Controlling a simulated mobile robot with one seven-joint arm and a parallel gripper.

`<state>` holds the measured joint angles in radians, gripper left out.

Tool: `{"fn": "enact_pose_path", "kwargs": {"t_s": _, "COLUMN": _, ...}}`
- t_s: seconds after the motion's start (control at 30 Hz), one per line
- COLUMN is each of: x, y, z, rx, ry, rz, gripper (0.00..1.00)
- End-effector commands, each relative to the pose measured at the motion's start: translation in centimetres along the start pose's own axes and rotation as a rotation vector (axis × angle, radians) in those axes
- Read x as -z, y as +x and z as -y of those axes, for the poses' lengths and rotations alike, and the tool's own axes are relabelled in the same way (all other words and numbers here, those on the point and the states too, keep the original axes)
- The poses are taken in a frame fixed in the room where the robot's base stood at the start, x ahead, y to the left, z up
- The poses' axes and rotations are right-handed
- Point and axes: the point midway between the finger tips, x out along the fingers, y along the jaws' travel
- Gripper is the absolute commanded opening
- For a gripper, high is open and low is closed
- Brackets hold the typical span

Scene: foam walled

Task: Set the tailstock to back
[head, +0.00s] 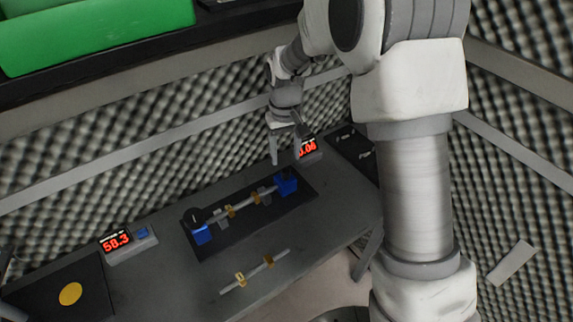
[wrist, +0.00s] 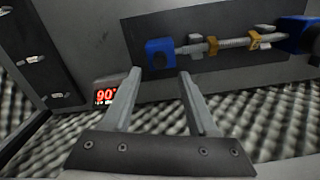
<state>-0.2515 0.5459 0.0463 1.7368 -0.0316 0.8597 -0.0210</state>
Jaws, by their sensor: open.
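A lathe-like fixture on a dark base plate (head: 220,236) has a blue block at each end and a grey shaft with tan pieces between them. The right blue block (head: 286,182), likely the tailstock, shows in the wrist view as the left blue block (wrist: 159,53). The other blue block (head: 202,234) has a round black part on top; it shows at the right edge of the wrist view (wrist: 293,32). My gripper (head: 288,150) is open and empty, above and behind the right block, apart from it. In the wrist view its fingertips (wrist: 160,74) appear just below that block.
A red-digit display (head: 308,148) stands close to my fingers, also in the wrist view (wrist: 107,93). Another display (head: 116,240) and a dark pad with a yellow disc (head: 70,293) are at left. A loose shaft (head: 252,273) lies in front. Foam walls are close behind.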

Motion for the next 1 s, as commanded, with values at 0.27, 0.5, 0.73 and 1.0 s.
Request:
{"fn": "enact_pose_path", "kwargs": {"t_s": 0.27, "x": -0.1, "y": 4.2, "z": 0.0, "rx": 0.0, "ry": 0.0, "rz": 0.003, "gripper": 0.59}}
{"fn": "enact_pose_path", "kwargs": {"t_s": 0.5, "x": -0.1, "y": 5.4, "z": 0.0, "rx": 0.0, "ry": 0.0, "rz": 0.0, "gripper": 0.59}}
{"fn": "enact_pose_path", "kwargs": {"t_s": 0.73, "x": -0.1, "y": 5.4, "z": 0.0, "rx": 0.0, "ry": 0.001, "rz": 0.0, "gripper": 0.52}}
{"fn": "enact_pose_path", "kwargs": {"t_s": 1.0, "x": -0.1, "y": 5.3, "z": 0.0, "rx": 0.0, "ry": 0.001, "rz": 0.0, "gripper": 0.03}}
